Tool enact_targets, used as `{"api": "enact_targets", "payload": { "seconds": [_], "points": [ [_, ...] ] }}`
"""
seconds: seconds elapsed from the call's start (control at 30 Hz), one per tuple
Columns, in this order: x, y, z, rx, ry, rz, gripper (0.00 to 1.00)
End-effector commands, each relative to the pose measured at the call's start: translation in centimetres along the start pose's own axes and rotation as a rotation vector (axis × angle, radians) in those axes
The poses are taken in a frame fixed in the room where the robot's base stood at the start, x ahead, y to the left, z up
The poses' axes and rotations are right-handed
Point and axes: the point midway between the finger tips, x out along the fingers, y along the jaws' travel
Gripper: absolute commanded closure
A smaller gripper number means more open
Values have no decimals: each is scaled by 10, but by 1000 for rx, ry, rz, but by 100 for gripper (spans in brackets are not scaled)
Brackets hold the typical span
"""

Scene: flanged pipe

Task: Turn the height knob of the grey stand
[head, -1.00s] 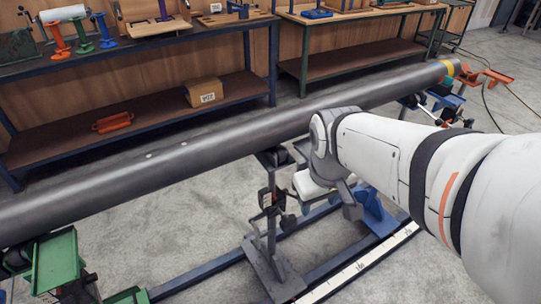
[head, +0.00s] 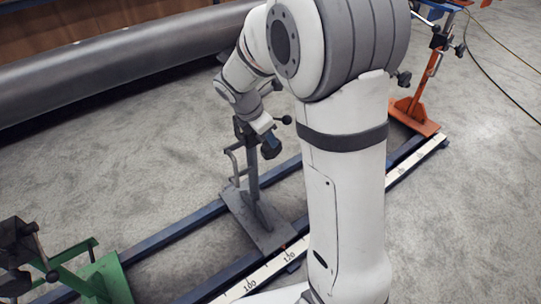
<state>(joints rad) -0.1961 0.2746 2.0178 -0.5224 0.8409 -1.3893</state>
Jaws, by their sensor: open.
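The grey stand (head: 248,205) is upright in the middle of the head view, its flat foot across the blue rails. A dark, blocky shape on the right of its column looks like the height knob (head: 271,149). My arm reaches down from behind its large elbow, and my gripper (head: 266,135) is open just above and against this shape in the picture. The fingers are small and dark, so I cannot tell whether they are around the knob or only beside it. The upper part of the stand is partly hidden by my wrist.
A long grey pipe (head: 110,68) lies at the back left. A green stand (head: 105,278) is at the lower left and an orange stand (head: 412,112) at the right, both by the rails. A white scale strip (head: 262,272) runs along the front rail. My arm hides much of the right middle.

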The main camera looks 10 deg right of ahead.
Motion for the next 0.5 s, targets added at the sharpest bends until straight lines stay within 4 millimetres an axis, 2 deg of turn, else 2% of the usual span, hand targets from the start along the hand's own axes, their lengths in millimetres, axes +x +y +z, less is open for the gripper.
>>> {"api": "enact_targets", "payload": {
  "seconds": [0.17, 0.5],
  "points": [
    [19, 3, -2, -28, -5, -3, 53],
    [72, 2, -3, -26, -4, -3, 53]
  ]
}}
